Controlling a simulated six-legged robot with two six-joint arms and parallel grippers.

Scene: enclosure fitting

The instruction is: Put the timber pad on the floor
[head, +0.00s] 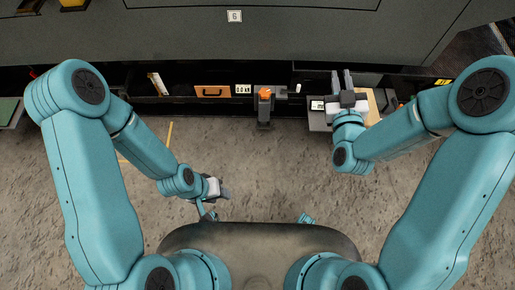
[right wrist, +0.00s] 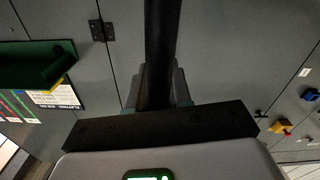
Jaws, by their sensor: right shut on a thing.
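A flat tan wooden piece (head: 374,104), which looks like the timber pad, shows beside my right wrist at the cabinet's foot, partly hidden by the arm. My right gripper (head: 341,77) reaches forward there, pointing at the cabinet. In the right wrist view its fingers (right wrist: 157,78) are shut on a long dark bar (right wrist: 161,35), which runs up out of the picture. I cannot tell what the bar belongs to. My left gripper (head: 226,193) hangs low over the concrete floor (head: 255,165), away from the cabinet; its jaw opening is unclear.
A grey cabinet front (head: 290,38) spans the back. Along its foot are a brown case (head: 213,91), a dark stand with an orange top (head: 265,94) and a grey box (head: 318,115). Yellow lines (head: 169,134) mark the floor at left. The middle floor is clear.

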